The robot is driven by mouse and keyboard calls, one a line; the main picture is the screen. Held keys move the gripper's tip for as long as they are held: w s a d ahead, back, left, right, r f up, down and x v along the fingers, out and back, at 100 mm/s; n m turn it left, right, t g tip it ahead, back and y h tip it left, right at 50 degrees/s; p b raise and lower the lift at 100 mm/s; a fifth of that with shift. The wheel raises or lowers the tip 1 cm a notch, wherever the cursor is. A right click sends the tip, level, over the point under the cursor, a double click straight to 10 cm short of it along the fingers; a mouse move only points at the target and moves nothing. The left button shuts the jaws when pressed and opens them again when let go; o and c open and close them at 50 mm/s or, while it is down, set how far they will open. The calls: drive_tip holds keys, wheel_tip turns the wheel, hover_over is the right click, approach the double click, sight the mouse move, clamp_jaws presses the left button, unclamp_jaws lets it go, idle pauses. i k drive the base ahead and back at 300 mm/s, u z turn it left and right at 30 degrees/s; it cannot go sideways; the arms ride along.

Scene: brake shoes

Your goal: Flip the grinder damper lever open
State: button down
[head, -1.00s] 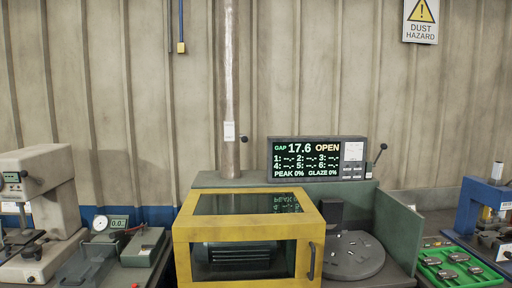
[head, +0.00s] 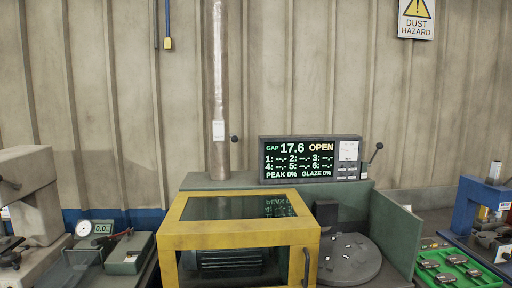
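The grinder has a yellow-framed guard box (head: 238,240) with dark windows and a round grey turntable (head: 348,262) to its right. A vertical metal duct (head: 217,90) rises behind it. A short lever with a black knob (head: 234,139) sticks out from the right side of the duct, beside a white tag (head: 218,131). Another lever with a black knob (head: 376,152) stands tilted at the right of the display. I cannot tell for certain which is the damper lever; the duct one sits on the pipe. My gripper is not in view.
A black display (head: 310,160) reads GAP 17.6 OPEN. A beige machine (head: 30,190) and a gauge (head: 82,228) stand at left. A blue press (head: 480,200) and a green tray (head: 430,282) of parts are at right. The space before the duct above the box is clear.

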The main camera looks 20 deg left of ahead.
sight(235, 139)
drive_tip(key=z, duration=0.3)
drive_tip(key=k, duration=1)
drive_tip(key=u, duration=1.1)
drive_tip(key=i, duration=1)
drive_tip(key=u, duration=0.05)
